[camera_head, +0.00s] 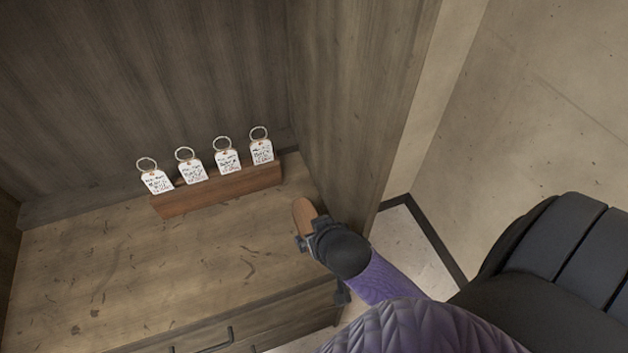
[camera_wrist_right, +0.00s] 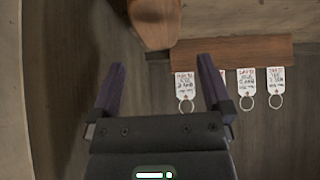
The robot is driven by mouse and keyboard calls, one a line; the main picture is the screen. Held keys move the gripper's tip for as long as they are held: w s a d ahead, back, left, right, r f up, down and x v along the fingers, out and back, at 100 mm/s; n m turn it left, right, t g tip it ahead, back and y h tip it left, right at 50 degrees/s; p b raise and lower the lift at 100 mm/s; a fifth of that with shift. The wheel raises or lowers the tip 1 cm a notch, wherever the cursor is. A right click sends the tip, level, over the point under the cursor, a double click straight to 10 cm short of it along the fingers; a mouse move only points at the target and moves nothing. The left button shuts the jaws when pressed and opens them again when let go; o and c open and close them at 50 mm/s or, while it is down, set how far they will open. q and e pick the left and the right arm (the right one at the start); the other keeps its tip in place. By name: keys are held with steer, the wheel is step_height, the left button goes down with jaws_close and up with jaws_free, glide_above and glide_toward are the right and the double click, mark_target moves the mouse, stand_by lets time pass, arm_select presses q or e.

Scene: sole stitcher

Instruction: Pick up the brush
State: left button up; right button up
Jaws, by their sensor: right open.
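The brush shows as a brown wooden piece (camera_head: 304,212) on the worktop at its right end, close to the side panel. My right gripper (camera_head: 314,236) is right beside it and hides part of it. In the right wrist view the brown wood (camera_wrist_right: 153,24) lies just ahead of the fingers, around the middle of the gap. My right gripper (camera_wrist_right: 160,63) is open, with nothing between its fingers. My left gripper is not in view.
A wooden block (camera_head: 218,190) with several white key tags (camera_head: 228,161) stands at the back of the worktop (camera_head: 130,265). A tall wooden side panel (camera_head: 352,100) rises close to the right of the gripper. A drawer front with a handle is below. The worktop's left and front are clear.

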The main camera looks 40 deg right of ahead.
mark_target(308, 223)
steer(key=b+x, duration=0.5)
steer(key=x, duration=0.5)
steer(key=shift+w+d+f+b, duration=0.1)
steer(key=shift+w+d+b, duration=0.1)
steer(key=shift+w+b, duration=0.15)
steer(key=shift+w, duration=0.15)
